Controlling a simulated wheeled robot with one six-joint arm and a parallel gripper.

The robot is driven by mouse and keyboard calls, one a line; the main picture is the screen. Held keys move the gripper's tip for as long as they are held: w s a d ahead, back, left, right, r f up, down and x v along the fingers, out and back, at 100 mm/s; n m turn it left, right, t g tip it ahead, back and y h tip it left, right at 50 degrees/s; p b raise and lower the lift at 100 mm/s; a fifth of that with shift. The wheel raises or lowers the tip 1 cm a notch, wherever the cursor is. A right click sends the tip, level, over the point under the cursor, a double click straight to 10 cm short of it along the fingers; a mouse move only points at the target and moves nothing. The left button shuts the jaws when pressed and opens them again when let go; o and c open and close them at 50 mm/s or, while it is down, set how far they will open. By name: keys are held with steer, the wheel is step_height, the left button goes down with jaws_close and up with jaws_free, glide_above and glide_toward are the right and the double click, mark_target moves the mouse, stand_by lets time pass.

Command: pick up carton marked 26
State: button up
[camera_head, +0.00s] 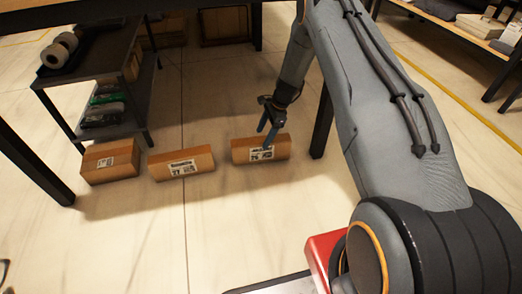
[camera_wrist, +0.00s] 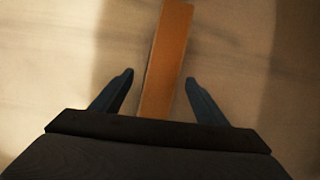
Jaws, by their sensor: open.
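Three brown cartons stand in a row on the floor in the head view. The right carton (camera_head: 243,153) has a label that seems to read 26, though the print is small. The middle carton (camera_head: 195,160) is marked 27. The left carton (camera_head: 108,163) has a label I cannot read. My gripper (camera_head: 268,133) is at the right carton, its blue fingers pointing down over it. In the wrist view a carton (camera_wrist: 167,65) runs between the two open fingers of my gripper (camera_wrist: 158,80), with a gap on each side. My palm hides its near end.
A dark shelf cart (camera_head: 140,88) with tape rolls (camera_head: 59,50) stands at the back left. A dark table leg (camera_head: 322,125) is close to the right carton, and another leg (camera_head: 35,165) is at the left. The floor in front of the cartons is clear.

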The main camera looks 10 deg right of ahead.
mark_target(263, 139)
steer(key=f, duration=0.2)
steer(key=f+m, duration=0.1)
steer(key=shift+w+f, duration=0.1)
steer(key=shift+w, duration=0.2)
steer(key=shift+b+x, duration=2.2)
steer(key=shift+x, duration=1.6)
steer(key=c, duration=1.5)
